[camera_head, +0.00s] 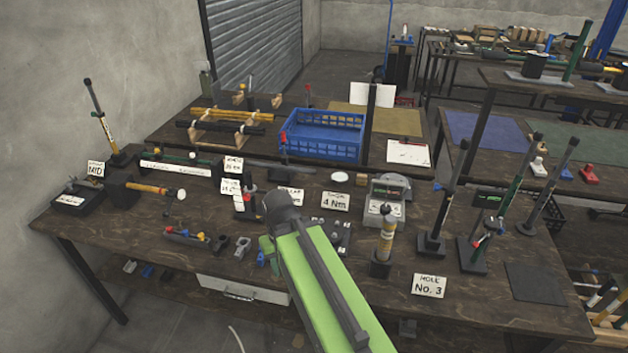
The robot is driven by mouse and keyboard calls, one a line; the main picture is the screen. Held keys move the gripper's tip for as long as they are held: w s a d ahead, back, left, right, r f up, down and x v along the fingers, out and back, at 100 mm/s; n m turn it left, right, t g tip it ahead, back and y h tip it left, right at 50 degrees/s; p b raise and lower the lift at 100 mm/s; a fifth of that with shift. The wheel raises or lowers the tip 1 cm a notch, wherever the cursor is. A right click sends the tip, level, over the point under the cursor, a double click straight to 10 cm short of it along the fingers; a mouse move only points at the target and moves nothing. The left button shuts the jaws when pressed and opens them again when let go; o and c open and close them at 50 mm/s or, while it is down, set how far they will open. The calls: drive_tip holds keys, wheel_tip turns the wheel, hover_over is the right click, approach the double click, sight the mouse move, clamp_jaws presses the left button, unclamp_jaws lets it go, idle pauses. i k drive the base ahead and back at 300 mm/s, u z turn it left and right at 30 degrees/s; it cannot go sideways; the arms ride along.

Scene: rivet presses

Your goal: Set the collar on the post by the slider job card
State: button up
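My green arm reaches up from the bottom centre to a dark rounded end (281,206) over the bench; gripper fingers cannot be made out. Several upright posts stand on dark bases: one with a yellow band (387,236) right of my arm, taller ones (445,210) (508,200) (553,185) at the right, and one (102,120) at the far left beside the MID card (96,168). Small white cards (230,187) (289,196) stand left of centre; their text is too small or partly hidden, so I cannot tell the slider card. I cannot identify the collar for certain.
Small grey blocks (243,245) lie left of my arm. A 4 Nm card (335,201), a grey gauge box (386,200) and a HOLE No. 3 card (429,286) stand to its right. A blue crate (320,150) is behind. A dark mat (535,284) lies clear at right.

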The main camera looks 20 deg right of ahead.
sight(253, 192)
drive_tip(key=z, duration=0.2)
drive_tip(key=k, duration=0.9)
drive_tip(key=u, duration=0.25)
drive_tip(key=i, duration=0.85)
drive_tip(key=u, duration=0.1)
drive_tip(key=k, duration=1.35)
drive_tip(key=z, duration=0.3)
drive_tip(key=i, duration=1)
drive_tip(key=z, duration=0.05)
